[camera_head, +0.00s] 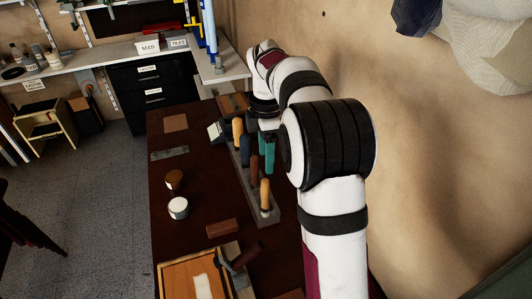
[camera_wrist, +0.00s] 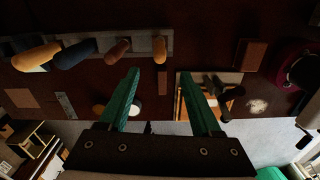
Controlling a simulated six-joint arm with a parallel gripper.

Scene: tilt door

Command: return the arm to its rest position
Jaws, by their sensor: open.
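My arm, white with black bands and dark red parts, rises from the bottom right in the head view and reaches toward the far end of the dark red table (camera_head: 200,200). My gripper (camera_head: 262,165) hangs over the tool rack there, its teal fingers pointing down. In the wrist view my gripper (camera_wrist: 158,74) shows two teal fingers spread apart with nothing between them. Part of the gripper is hidden behind the tool handles and my arm in the head view.
The grey rack (camera_head: 268,213) holds several tools with coloured handles, close to my gripper. A wooden board (camera_head: 183,279), a white-topped jar (camera_head: 178,207) and a brown block (camera_head: 222,228) lie on the table. A beige wall (camera_head: 440,130) stands right of my arm.

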